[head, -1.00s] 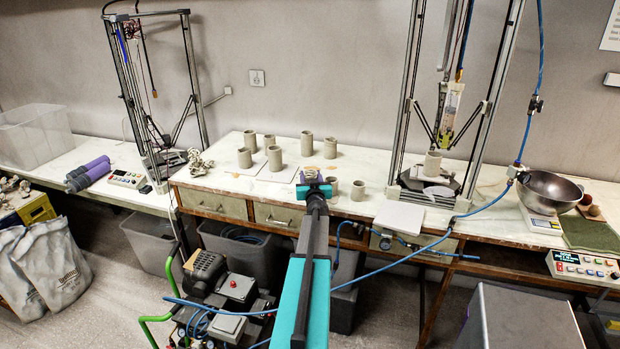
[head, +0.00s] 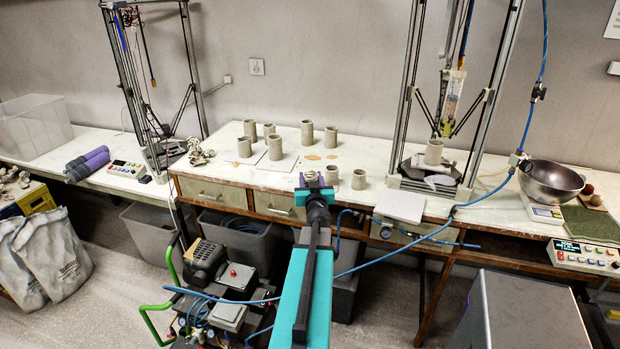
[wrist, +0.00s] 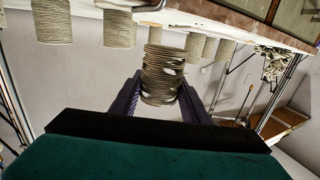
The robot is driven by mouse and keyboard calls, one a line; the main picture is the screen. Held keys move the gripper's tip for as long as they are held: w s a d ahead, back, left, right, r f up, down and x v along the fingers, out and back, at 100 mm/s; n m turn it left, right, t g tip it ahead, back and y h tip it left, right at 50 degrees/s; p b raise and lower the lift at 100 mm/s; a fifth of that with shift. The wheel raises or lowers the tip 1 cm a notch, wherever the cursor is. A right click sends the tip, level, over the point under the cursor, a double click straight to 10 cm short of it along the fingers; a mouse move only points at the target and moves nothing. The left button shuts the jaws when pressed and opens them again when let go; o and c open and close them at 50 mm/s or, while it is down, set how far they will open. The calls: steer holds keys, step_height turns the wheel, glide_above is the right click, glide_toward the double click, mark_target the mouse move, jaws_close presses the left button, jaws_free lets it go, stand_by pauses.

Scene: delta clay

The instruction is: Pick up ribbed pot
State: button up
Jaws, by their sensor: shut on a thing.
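The ribbed pot (wrist: 162,75) is a small grey-beige clay cylinder with strong horizontal ridges. In the wrist view it sits between the two dark fingers of my gripper (wrist: 163,95), which is shut on it. In the head view my gripper (head: 313,186) is at the front edge of the table, and the pot (head: 311,176) shows small just beyond the fingers, partly hidden. I cannot tell from the head view how far it is above the tabletop.
Two clay pots (head: 359,179) stand just right of my gripper. Several more pots (head: 275,147) stand behind on the white table (head: 225,160). A delta printer with a pot (head: 433,152) is at right, a white board (head: 400,206) before it. Blue hoses (head: 400,253) cross in front.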

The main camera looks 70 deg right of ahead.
steer(key=shift+s+a, duration=0.15)
steer(key=shift+a, duration=0.3)
stand_by(0.4)
